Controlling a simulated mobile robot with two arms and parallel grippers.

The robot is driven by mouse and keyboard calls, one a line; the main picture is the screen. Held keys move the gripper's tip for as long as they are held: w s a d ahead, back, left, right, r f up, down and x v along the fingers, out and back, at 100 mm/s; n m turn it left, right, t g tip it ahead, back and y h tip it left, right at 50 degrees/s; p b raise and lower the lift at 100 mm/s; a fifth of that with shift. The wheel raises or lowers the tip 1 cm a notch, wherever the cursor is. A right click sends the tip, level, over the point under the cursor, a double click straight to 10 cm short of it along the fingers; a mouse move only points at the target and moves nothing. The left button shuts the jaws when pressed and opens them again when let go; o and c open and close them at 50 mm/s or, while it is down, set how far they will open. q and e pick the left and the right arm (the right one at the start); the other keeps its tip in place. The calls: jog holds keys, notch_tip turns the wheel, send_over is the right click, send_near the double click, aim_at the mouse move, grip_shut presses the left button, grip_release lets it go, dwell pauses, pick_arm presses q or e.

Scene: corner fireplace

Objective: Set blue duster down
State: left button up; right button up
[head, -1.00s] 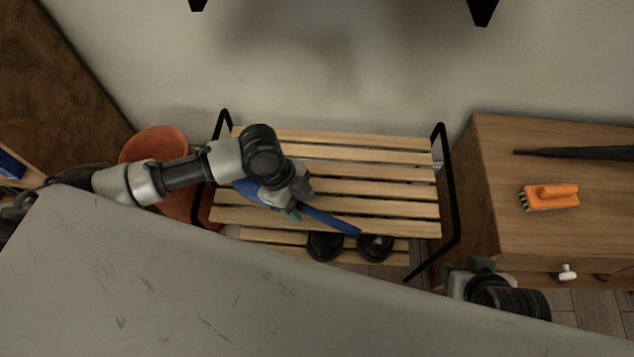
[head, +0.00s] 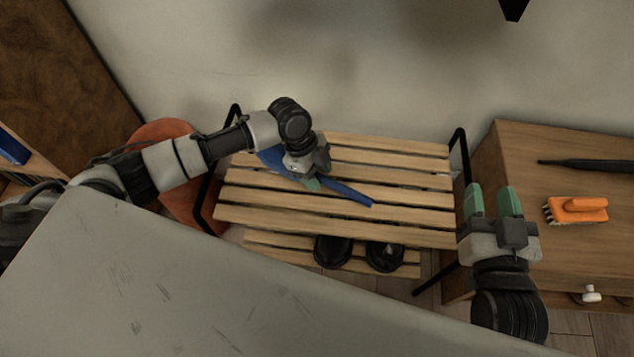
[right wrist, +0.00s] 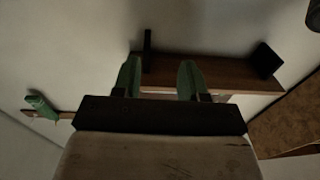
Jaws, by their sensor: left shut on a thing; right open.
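The blue duster (head: 347,193) is over the top slats of the wooden rack (head: 410,217) in the head view, its handle slanting down to the right. Its wider blue end shows left of the gripper. My left gripper (head: 314,181) is shut on the duster and covers its middle. I cannot tell whether the duster touches the slats. My right gripper (head: 494,198) is open and empty, between the rack's right end and the wooden cabinet. Its fingers also show apart in the right wrist view (right wrist: 160,80).
Dark round shoes (head: 333,251) sit on the lower shelf. An orange brush (head: 576,210) and a dark stick (head: 590,166) lie on the cabinet (head: 530,150). An orange pot (head: 165,130) stands left of the rack. A wall shelf (right wrist: 210,72) shows in the right wrist view.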

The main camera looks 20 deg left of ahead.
pick_arm(q)
notch_tip(320, 180, down, 4)
jog(key=shift+r+b, duration=0.2)
jog(key=shift+b, duration=0.6)
jog(key=shift+f, duration=0.15)
pick_arm(e)
jog(key=shift+s+a+r+t+y, duration=0.15)
jog(key=shift+r+t+y, duration=0.15)
jog(key=shift+r+t, duration=0.5)
jog(key=shift+s+a+r+t+y, duration=0.1)
jog(key=shift+s+r+t+y, duration=0.15)
jog(key=shift+r+t, duration=0.55)
jog(key=shift+s+a+r+t+y, duration=0.1)
jog(key=shift+r+t+y, duration=0.25)
jog(key=shift+r+t, duration=0.45)
jog(key=shift+r, duration=0.2)
pick_arm(q)
jog(key=o, duration=0.9)
jog(key=shift+f, duration=0.1)
jog(key=shift+c, duration=0.2)
